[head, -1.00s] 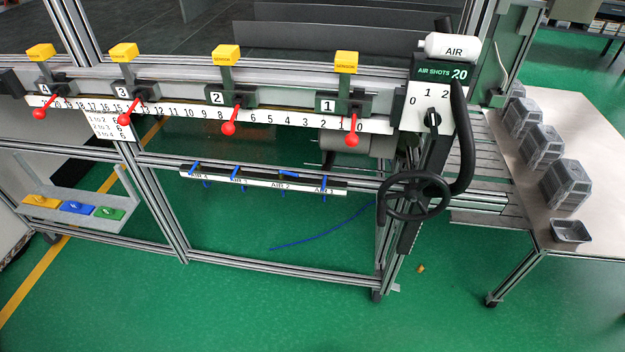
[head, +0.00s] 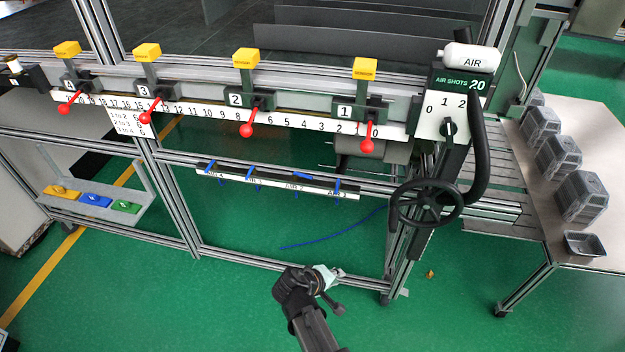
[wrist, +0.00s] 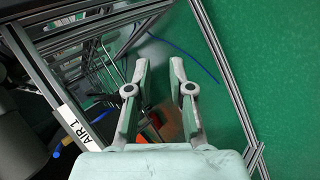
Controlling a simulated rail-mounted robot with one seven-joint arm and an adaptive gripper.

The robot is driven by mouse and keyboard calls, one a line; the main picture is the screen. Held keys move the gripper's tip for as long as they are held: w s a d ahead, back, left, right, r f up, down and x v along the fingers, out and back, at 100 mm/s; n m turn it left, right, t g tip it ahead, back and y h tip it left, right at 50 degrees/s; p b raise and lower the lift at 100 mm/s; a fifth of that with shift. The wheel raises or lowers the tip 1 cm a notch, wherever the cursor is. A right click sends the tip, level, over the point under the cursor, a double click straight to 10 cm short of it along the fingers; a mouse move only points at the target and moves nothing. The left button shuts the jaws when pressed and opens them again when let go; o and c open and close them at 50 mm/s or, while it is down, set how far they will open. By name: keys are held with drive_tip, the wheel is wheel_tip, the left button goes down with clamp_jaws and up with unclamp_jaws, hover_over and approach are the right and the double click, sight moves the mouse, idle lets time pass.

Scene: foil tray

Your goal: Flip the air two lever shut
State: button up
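A white strip (head: 275,188) with AIR labels runs along the lower rail in the head view and carries several small blue levers. The lever by the AIR 2 label (head: 302,175) lies nearly along the strip, while the AIR 1 lever (head: 337,187) and the others stand across it. My gripper (head: 332,278) is below and in front of the strip, apart from it. In the wrist view its two fingers (wrist: 158,70) are parted with nothing between them. The AIR 1 label (wrist: 81,124) shows left of the fingers there; I cannot make out the AIR 2 lever.
A black handwheel (head: 430,203) stands right of the strip. Red-knobbed levers (head: 246,130) hang from the numbered rail above. A blue hose (head: 325,238) hangs below the strip. A tray with coloured blocks (head: 95,200) is at left. The green floor in front is open.

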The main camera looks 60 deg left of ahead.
drive_tip(key=s+a+r+n+t+y, duration=0.2)
drive_tip(key=s+a+r+n+y, duration=0.15)
drive_tip(key=a+r, duration=0.5)
drive_tip(key=s+a+r+n+t+y, duration=0.2)
drive_tip(key=s+a+r+y, duration=0.25)
drive_tip(key=a+r, duration=0.45)
drive_tip(key=w+d+p+x, duration=0.1)
drive_tip(key=p+x, duration=0.4)
drive_tip(key=x, duration=1)
drive_tip(key=shift+h+p, duration=0.3)
drive_tip(key=shift+p, duration=0.05)
drive_tip(key=shift+f, duration=0.2)
clamp_jaws()
